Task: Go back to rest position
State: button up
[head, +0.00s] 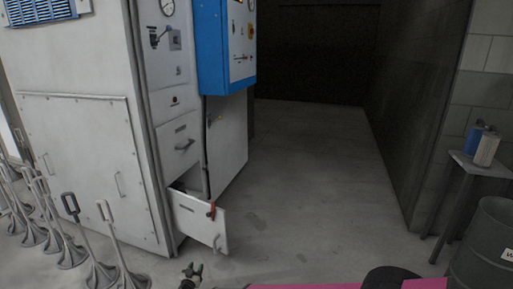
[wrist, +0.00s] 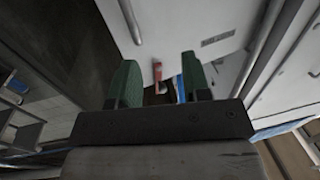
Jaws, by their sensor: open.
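My gripper (head: 192,271) shows at the bottom of the head view, low and just in front of the white cabinet. It is open, with nothing between its green fingers. In the wrist view my gripper (wrist: 160,85) points toward a white panel. The cabinet's lower drawer (head: 199,222) stands pulled out, and a red object (head: 211,211) sits at its edge. The red object also shows in the wrist view (wrist: 157,72), beyond the gap between the fingers. My gripper looks apart from the drawer.
Several hook-topped stands (head: 101,272) are on the floor at the left. A blue box (head: 225,45) is mounted on the cabinet. A small table (head: 478,166) with two canisters and a dark barrel (head: 489,245) stand at the right. The middle floor (head: 310,190) is clear.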

jog(key=w+d+r+n+g+y, duration=0.25)
jog(key=w+d+r+y, duration=0.2)
jog(key=d+r, duration=0.35)
jog(key=w+d+r+n+g+y, duration=0.25)
jog(key=w+d+r+g, duration=0.2)
jog(key=d+r, duration=0.3)
jog(key=s+d+r+m+g+h, duration=0.1)
jog(key=s+d+r+g, duration=0.2)
jog(key=d, duration=0.8)
jog(key=s+d+r+m+g+h, duration=0.1)
jog(key=s+d+r+g, duration=0.3)
jog(key=s+d, duration=0.4)
jog(key=s+d+r+m+g+h, duration=0.1)
jog(key=s+d+r, duration=0.5)
jog(key=d, duration=0.9)
jog(key=g+h, duration=0.1)
jog(key=g, duration=0.1)
jog(key=shift+g, duration=0.4)
jog(key=shift+s+f, duration=0.1)
